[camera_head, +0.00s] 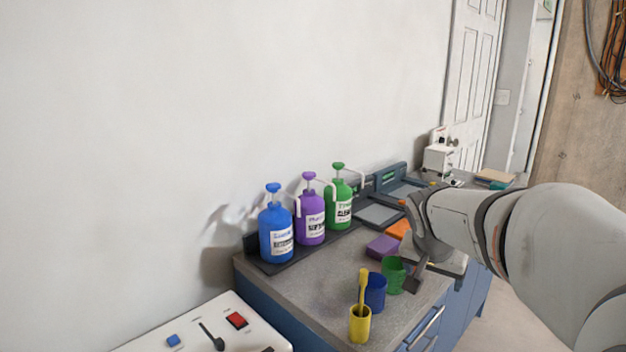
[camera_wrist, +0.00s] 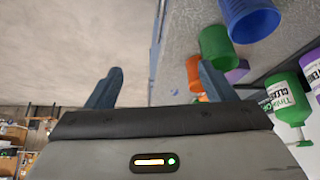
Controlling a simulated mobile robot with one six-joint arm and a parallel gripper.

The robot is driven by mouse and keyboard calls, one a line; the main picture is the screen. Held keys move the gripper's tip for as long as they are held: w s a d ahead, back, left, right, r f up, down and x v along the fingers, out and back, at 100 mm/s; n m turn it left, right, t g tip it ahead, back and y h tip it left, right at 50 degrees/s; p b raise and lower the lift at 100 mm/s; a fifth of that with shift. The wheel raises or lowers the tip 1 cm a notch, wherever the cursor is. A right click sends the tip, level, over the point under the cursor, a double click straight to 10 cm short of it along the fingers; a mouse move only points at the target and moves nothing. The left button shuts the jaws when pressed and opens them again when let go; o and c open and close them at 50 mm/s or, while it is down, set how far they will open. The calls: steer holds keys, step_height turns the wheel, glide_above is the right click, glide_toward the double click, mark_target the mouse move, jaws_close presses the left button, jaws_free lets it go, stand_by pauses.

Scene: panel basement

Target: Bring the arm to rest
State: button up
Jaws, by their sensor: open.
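My arm reaches in from the right in the head view. My gripper (camera_head: 416,282) hangs over the front edge of the counter (camera_head: 330,285), beside the green cup (camera_head: 393,274). In the wrist view my gripper (camera_wrist: 160,82) shows two fingers spread wide, with nothing between them. The green cup also shows in the wrist view (camera_wrist: 215,45), close to one finger but seemingly apart from it. A blue cup (camera_head: 375,291) stands near the green one, and a yellow cup (camera_head: 359,326) holds a yellow stick-like item (camera_head: 363,285).
Blue (camera_head: 276,228), purple (camera_head: 311,214) and green (camera_head: 339,202) pump bottles stand along the wall. A white panel with a red switch (camera_head: 236,320) is at front left. Open floor lies right of the counter.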

steer(key=s+a+n+y+p, duration=0.1)
steer(key=s+a+n+p, duration=0.1)
steer(key=s, duration=0.4)
steer(key=s+a+r+n+g+y+p, duration=0.1)
steer(key=s+a+n+p, duration=0.1)
steer(key=s, duration=0.4)
steer(key=s+a+n+g+y+p, duration=0.1)
steer(key=s+a+n+p, duration=0.1)
steer(key=s+a+p, duration=0.2)
steer(key=s, duration=0.2)
steer(key=shift+s+r+n+p, duration=0.2)
steer(key=shift+s+n+p, duration=0.2)
